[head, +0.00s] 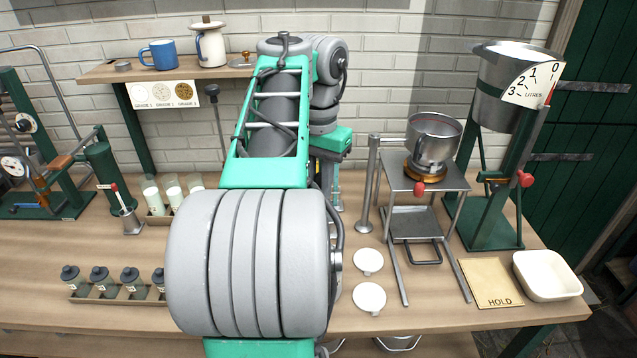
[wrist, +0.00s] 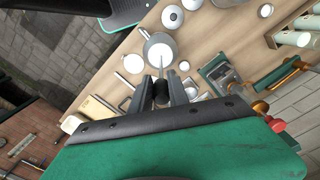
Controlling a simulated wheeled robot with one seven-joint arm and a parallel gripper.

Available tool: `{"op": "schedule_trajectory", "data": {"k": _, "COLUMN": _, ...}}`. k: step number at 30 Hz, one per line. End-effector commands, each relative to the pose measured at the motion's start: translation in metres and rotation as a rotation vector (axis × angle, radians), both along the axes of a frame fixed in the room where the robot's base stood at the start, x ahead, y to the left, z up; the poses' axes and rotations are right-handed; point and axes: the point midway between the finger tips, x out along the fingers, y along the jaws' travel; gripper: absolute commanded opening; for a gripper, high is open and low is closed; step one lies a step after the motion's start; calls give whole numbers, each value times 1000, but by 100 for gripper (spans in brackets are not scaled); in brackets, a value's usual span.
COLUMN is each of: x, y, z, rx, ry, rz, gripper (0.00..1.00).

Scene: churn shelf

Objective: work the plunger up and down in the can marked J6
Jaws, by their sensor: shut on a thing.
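In the wrist view a light grey round can (wrist: 151,47) stands open on the bench, with something white inside. No J6 mark is readable on it. A thin plunger rod (wrist: 161,70) runs from the can's mouth to a dark grip (wrist: 161,92). My gripper (wrist: 163,90) is shut on this dark grip, one grey finger on each side. The rod looks roughly in line with the can's opening. How deep the plunger sits is hidden. In the head view my arm covers the gripper and this can.
A metal stand (head: 425,180) bears a steel pan (head: 434,140) right of my arm. A measuring pail (head: 490,95) stands at the back right. White lids (head: 369,299), a HOLD board (head: 492,283) and a white dish (head: 547,276) lie in front. Capped jars (head: 130,280) stand left.

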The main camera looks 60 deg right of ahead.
Motion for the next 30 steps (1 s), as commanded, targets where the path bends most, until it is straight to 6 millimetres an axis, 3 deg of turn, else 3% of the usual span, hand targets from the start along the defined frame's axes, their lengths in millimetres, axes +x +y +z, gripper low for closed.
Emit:
{"op": "schedule_trajectory", "data": {"k": 1, "x": 0, "y": 0, "z": -9, "rx": -1, "ry": 0, "rz": 0, "gripper": 0}}
{"op": "schedule_trajectory", "data": {"k": 30, "x": 0, "y": 0, "z": -100, "rx": 0, "ry": 0, "rz": 1, "gripper": 0}}
